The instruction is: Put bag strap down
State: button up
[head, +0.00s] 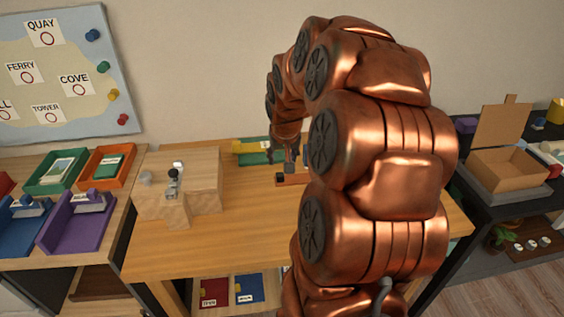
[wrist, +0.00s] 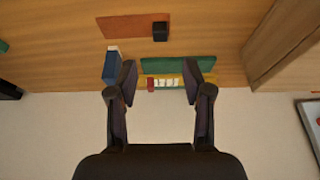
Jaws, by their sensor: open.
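I cannot make out a bag or a strap in either view. My gripper (wrist: 160,82) is open in the wrist view, its two dark fingers apart with nothing held between them. Beyond the fingertips is a green and yellow holder (wrist: 178,65) with several white pieces and a red one. In the head view my gripper (head: 290,158) hangs over the back of the wooden desk (head: 240,230), near the green and yellow holder (head: 254,152). My arm hides much of the desk's right side.
An orange-brown flat piece (wrist: 128,26) with a black block (wrist: 160,31) and a blue box (wrist: 111,65) lie near the holder. A wooden stand (head: 206,182) is left on the desk. Coloured trays (head: 108,166) stand further left, an open cardboard box (head: 510,172) at right. The desk front is clear.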

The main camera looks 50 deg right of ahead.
jog(key=s+a+n+g, duration=0.1)
jog(key=s+a, duration=0.3)
jog(key=a, duration=0.4)
jog(key=s+a+n+g+y, duration=0.1)
jog(key=s+a+n, duration=0.1)
jog(key=s+a, duration=0.3)
jog(key=s+a+n+g+y, duration=0.1)
jog(key=s+a, duration=0.4)
jog(key=a, duration=0.8)
jog(key=shift+n+g, duration=0.3)
jog(key=shift+n, duration=0.5)
jog(key=s+a, duration=0.1)
jog(key=s, duration=0.2)
jog(key=s+a+n+g, duration=0.1)
jog(key=s+a, duration=0.1)
jog(key=s, duration=0.1)
jog(key=s+a+g, duration=0.1)
jog(key=s, duration=0.2)
jog(key=shift+s+a+f+n+y, duration=0.25)
jog(key=shift+s+a+n+y, duration=0.1)
jog(key=shift+a+n+y, duration=0.05)
jog(key=shift+c, duration=0.8)
jog(key=shift+a, duration=0.15)
